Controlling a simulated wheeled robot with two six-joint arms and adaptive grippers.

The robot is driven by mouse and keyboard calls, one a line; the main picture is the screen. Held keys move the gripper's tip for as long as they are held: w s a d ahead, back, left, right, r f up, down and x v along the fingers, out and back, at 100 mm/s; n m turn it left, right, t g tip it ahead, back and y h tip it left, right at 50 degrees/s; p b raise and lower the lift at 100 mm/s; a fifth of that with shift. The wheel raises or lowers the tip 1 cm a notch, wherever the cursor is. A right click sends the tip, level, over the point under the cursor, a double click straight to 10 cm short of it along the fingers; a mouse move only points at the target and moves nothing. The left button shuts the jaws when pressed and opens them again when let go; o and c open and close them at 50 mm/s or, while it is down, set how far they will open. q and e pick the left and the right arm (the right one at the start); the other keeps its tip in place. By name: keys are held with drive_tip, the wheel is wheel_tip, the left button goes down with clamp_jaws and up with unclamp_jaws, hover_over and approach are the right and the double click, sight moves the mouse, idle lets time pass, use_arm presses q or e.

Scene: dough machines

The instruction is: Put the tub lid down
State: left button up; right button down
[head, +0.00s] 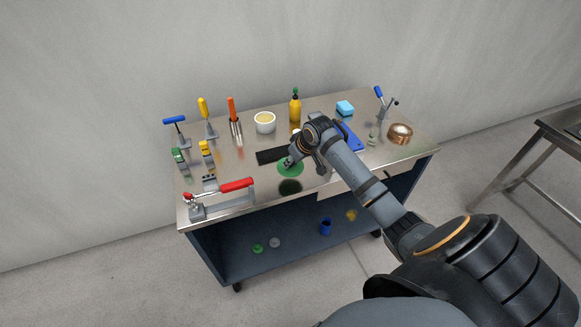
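The tub lid is a round green disc (291,169) over the front middle of the metal bench top. A dark green reflection or shadow lies just in front of it, so it appears to be a little above the surface. My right gripper (291,161) reaches in from the right and appears shut on the lid's upper side; the fingertips are small and partly hidden by the wrist. A white tub (265,122) with pale yellow contents stands open at the back of the bench. My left gripper is not in view.
A red-handled clamp (222,197) lies at the bench's front left. A dark flat strip (270,156) lies just behind the lid. A blue flat item (351,138) and a copper-coloured round item (400,133) are to the right. Several upright tools and a yellow bottle (295,107) line the back.

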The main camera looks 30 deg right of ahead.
sight(293, 166)
drive_tip(key=shift+w+d+f, duration=0.15)
drive_tip(key=shift+w+f, duration=0.4)
drive_tip(key=shift+f, duration=0.2)
drive_tip(key=shift+w+f+p, duration=0.2)
drive_tip(key=shift+f+p, duration=0.35)
drive_tip(key=shift+f, duration=1.25)
drive_tip(key=c, duration=1.1)
unclamp_jaws()
drive_tip(key=shift+f, duration=0.15)
drive_tip(key=shift+r, duration=0.25)
drive_tip(key=v, duration=1.2)
drive_tip(key=shift+f, duration=0.1)
